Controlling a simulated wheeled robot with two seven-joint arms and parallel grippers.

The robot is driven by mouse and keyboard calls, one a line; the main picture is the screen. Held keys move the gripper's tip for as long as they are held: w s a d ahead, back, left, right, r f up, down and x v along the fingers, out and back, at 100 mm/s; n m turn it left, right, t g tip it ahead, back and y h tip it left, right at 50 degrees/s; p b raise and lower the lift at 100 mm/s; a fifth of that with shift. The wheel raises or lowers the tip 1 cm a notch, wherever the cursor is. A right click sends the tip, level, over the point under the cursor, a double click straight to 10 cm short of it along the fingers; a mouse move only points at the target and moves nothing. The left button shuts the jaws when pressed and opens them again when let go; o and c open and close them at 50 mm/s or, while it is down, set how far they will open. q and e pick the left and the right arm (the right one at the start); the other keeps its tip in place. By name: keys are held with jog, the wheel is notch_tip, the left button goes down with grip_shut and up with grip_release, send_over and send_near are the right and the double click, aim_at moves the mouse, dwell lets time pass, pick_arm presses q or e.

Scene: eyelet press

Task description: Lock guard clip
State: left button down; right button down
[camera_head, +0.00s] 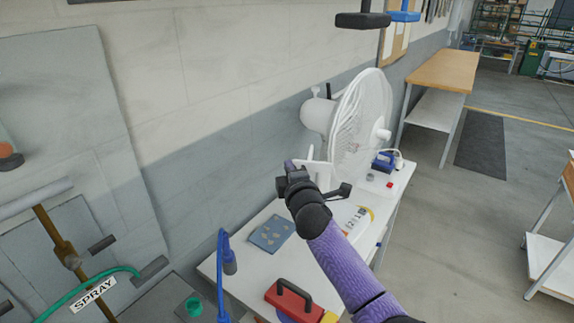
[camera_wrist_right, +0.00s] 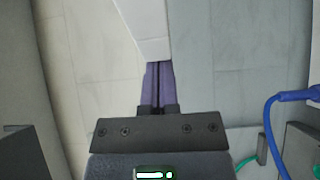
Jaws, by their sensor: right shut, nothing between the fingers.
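A white fan (camera_head: 362,118) with a round wire guard stands on the white table, its guard facing right. I cannot make out a guard clip on it; my right arm hides part of the fan's base. My left gripper is not in view.
The white table (camera_head: 255,262) holds a blue card (camera_head: 271,234), a red box with a black handle (camera_head: 293,300), a white power strip (camera_head: 357,222) and a blue device (camera_head: 384,161). The grey wall is close behind.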

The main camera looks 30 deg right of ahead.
aim_at(318, 168)
jog(key=shift+s, duration=0.1)
jog(key=s+d+n+y, duration=0.1)
jog(key=n+y, duration=0.1)
jog(key=y, duration=0.1)
jog(key=s+d+n+y, duration=0.2)
jog(key=y, duration=0.2)
jog(key=s+d+n+y, duration=0.1)
jog(key=n+y, duration=0.2)
jog(key=shift+s+d+f+y+p, duration=0.2)
jog(key=shift+s+d+y+p, duration=0.1)
jog(key=shift+d+y+p, duration=0.1)
jog(key=shift+s+d+r+b, duration=0.15)
jog(key=shift+s+d+b, duration=0.2)
jog(key=shift+d+b, duration=0.35)
